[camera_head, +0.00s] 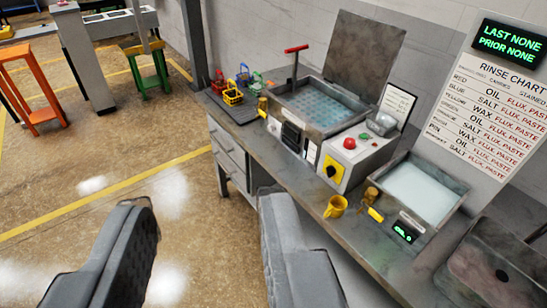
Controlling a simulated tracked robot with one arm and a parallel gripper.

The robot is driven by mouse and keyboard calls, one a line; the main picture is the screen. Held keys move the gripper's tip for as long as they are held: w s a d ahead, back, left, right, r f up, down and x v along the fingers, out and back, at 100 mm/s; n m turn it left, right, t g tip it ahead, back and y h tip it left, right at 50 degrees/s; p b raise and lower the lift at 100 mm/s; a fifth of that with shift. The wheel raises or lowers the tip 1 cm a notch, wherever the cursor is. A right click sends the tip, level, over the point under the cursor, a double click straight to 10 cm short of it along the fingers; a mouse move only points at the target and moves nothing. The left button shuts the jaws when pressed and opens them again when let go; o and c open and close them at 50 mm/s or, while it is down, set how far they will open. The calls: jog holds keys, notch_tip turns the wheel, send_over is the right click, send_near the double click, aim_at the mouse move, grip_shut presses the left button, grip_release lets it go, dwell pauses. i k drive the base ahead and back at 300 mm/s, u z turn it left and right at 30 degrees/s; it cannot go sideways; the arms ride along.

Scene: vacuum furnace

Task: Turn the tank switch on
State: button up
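A tank (318,103) with a raised grey lid (363,58) is set in the workbench and holds pale blue liquid. To its right stands a grey control box (357,150) with a red mushroom button (350,143) and a yellow and black rotary switch (333,171) on its front. A dark panel (291,137) is on the tank's front side. I cannot tell from the picture which control is the tank switch, or the knob's exact setting. My gripper (205,215) is open and empty, its two grey fingers wide apart in front of the bench, touching nothing.
Small coloured baskets (233,95) stand at the left end. A rinse chart (493,95) hangs behind.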

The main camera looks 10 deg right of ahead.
aim_at(330, 171)
jog(key=u, duration=0.15)
jog(key=i, duration=1.2)
jog(key=z, duration=0.45)
